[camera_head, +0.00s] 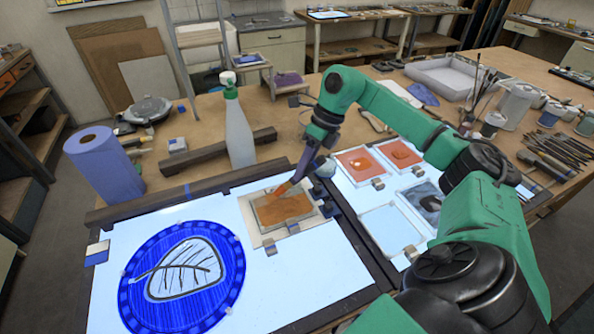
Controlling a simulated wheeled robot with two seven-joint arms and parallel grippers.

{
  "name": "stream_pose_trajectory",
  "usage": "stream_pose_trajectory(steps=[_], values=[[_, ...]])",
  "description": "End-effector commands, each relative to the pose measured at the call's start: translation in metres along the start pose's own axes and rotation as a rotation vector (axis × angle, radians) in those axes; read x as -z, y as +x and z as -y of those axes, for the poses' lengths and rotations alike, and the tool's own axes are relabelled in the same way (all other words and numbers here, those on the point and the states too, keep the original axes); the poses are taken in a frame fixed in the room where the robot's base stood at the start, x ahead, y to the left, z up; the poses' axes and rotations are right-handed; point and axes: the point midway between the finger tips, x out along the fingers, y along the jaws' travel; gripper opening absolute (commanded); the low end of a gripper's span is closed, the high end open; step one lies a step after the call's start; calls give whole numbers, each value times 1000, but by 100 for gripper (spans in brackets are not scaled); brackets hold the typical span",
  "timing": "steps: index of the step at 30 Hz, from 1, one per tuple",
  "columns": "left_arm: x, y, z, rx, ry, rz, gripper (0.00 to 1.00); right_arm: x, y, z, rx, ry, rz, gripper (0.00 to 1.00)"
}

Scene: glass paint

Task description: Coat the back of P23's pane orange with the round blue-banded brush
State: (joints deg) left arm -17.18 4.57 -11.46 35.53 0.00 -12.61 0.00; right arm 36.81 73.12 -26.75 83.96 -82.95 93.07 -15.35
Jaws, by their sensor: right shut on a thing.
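My right gripper (308,167) comes in from the right, over the bright light panel. It is shut on a brush (284,188) that slants down to the left; its tip looks orange and is at or just above the upper part of a pane. Most of the handle and any blue band are hidden or too small to tell. The pane (283,209) is rectangular, orange-brown, and lies on a cream board (286,230) with small clips around it. No label on it is readable. My left gripper is not in view.
A round blue leaf panel (183,276) lies on the left of the light panel. A spray bottle (238,125) and purple roll (103,163) stand behind. Right, a second panel holds orange squares (361,164), a dark square and a pale square (390,229). Brushes and jars stand far right.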

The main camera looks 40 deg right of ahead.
Motion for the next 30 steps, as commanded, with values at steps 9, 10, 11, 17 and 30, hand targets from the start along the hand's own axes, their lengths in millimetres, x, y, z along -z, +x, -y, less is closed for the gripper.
stream_pose_trajectory(steps=[9, 10, 11, 17, 30], values=[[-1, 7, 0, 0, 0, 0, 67, 13, -11, 19, 0, 2, 1, 0], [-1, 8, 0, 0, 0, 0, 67, 13, -11, 20, 0, 2, 1, 0], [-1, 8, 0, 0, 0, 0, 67, 14, -11, 20, 0, 2, 1, 0], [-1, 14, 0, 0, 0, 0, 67, 23, -15, 34, 1, 3, 1, 0], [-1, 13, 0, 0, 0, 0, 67, 28, -23, 42, 0, 1, 0, 0]])
